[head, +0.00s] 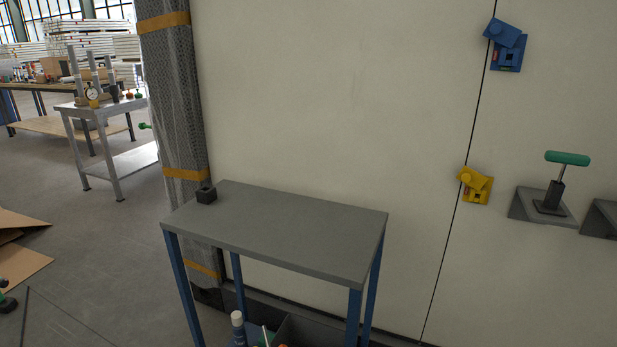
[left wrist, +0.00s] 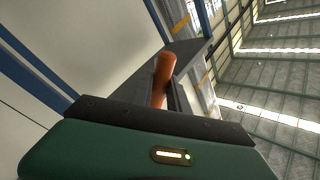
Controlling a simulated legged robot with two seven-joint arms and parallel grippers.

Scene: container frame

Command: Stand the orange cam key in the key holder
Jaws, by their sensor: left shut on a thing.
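The orange cam key (left wrist: 164,72) shows in the left wrist view as an orange rounded bar, its lower part hidden behind my left gripper. My left gripper (left wrist: 163,104) is shut on it; its green housing fills the bottom of that view. In the head view, a small dark block (head: 206,195) with an opening on top sits at the back left corner of the grey table; it looks like the key holder. No orange key stands in it. I cannot make out my left gripper in the head view, and my right gripper is in neither view.
A green-handled key (head: 567,158) stands on a wall bracket at right. Blue (head: 507,45) and yellow (head: 475,186) locks sit on the panel. A wrapped column (head: 178,90) rises behind the table's left end.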

